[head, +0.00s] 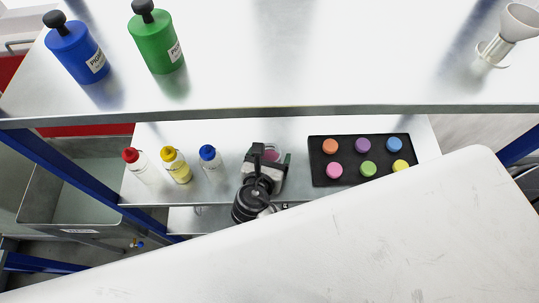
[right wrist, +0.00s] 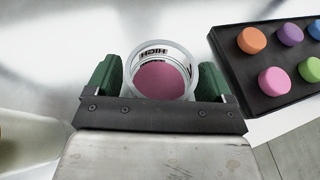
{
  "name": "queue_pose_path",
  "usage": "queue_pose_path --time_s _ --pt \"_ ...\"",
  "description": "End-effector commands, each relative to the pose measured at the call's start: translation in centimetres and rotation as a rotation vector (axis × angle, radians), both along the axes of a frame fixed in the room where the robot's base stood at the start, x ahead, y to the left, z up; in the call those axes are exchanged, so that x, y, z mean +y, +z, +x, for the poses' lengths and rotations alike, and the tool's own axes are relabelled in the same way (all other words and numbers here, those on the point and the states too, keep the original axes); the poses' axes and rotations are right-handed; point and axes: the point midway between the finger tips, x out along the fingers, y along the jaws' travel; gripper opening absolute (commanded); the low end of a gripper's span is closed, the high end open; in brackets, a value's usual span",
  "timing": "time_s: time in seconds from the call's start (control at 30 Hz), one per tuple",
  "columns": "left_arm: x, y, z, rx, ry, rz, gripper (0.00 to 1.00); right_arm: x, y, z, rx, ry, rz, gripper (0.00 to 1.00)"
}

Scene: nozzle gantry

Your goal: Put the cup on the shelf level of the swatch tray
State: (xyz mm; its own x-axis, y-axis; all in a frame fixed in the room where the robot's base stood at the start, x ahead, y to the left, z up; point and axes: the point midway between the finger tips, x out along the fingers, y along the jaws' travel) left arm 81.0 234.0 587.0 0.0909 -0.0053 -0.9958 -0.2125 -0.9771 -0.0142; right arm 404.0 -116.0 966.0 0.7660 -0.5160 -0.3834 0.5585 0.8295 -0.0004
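The cup (right wrist: 160,75) is clear, with dark lettering that reads HIGH and a pink fill or base. In the head view the cup (head: 271,154) is at the lower shelf level (head: 225,140), left of the swatch tray. My right gripper (head: 266,161) has its green fingers on both sides of the cup, seemingly touching it; the right wrist view shows the gripper (right wrist: 158,85) the same way. Whether the cup's base rests on the shelf is hidden. The black swatch tray (head: 322,148) holds several coloured discs; its left part (right wrist: 228,62) shows in the wrist view. My left gripper is not in view.
The upper shelf (head: 270,60) overhangs, bearing a blue bottle (head: 76,50), a green bottle (head: 157,42) and a funnel (head: 519,22). A pale surface covers the lower right.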

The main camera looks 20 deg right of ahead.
Motion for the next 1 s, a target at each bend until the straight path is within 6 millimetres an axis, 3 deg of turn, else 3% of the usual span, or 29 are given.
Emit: queue_pose_path --time_s 0.33,0.7,1.0 --pt "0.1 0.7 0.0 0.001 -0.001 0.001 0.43 0.4 0.7 -0.6 0.002 0.001 0.001 0.83" --pt "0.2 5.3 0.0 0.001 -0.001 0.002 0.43 4.3 3.9 -6.3 0.003 0.002 0.0 0.83" --pt "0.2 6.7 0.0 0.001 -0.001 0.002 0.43 6.1 4.9 -9.0 -0.001 -0.001 -0.001 0.83"
